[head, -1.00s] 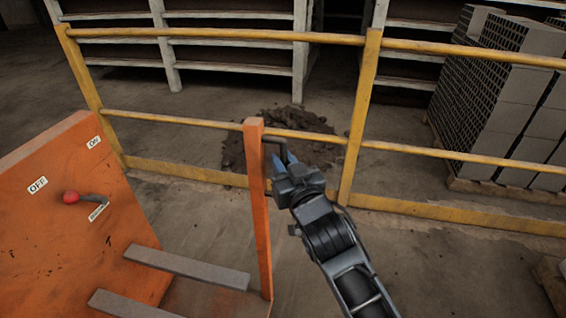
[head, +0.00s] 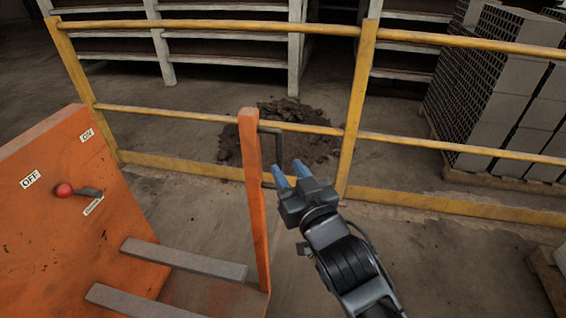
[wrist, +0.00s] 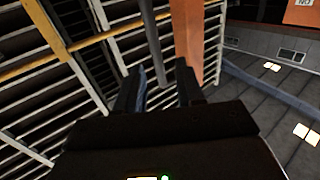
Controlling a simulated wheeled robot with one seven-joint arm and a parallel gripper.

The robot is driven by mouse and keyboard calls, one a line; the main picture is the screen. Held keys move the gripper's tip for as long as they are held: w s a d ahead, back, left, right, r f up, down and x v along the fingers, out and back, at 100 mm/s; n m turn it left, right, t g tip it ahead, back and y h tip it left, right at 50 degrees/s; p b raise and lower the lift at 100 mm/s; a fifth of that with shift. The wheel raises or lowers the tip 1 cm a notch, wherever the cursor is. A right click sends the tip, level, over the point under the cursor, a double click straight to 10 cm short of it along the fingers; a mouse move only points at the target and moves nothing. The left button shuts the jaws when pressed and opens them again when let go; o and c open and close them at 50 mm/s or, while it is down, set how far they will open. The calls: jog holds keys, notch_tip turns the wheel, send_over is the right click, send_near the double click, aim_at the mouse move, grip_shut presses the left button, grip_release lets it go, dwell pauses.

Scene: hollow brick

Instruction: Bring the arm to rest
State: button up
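My gripper (head: 287,172) has blue fingertips and stands just right of the dark handle (head: 279,148) on the upright orange post (head: 252,190). In the wrist view my gripper's two dark fingers (wrist: 160,85) are spread apart, with nothing clearly held between them. A dark bar, likely the handle (wrist: 150,42), shows beyond and between the fingers there, beside the orange post (wrist: 188,35). The fingertips look apart from the handle, though the exact gap is hard to tell.
An orange panel (head: 75,215) with a red-knobbed lever (head: 66,190) and ON and OFF labels stands at left. Two grey bars (head: 183,260) lie below it. A yellow railing (head: 353,110) crosses behind my gripper. Stacked hollow bricks (head: 500,95) stand at right; dirt (head: 290,115) is heaped behind the railing.

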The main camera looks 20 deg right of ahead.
jog(key=shift+s, duration=0.65)
jog(key=s+f+g, duration=0.1)
jog(key=s+f, duration=0.2)
jog(key=s, duration=0.7)
jog(key=s+f+g, duration=0.1)
jog(key=s+f, duration=0.3)
jog(key=s, duration=0.6)
jog(key=s+d+r, duration=0.1)
jog(key=s+r, duration=0.2)
jog(key=s, duration=0.7)
jog(key=s+r+g, duration=0.1)
jog(key=s+r, duration=0.2)
jog(key=s, duration=0.7)
jog(key=shift+d+y, duration=0.3)
jog(key=shift+d, duration=0.1)
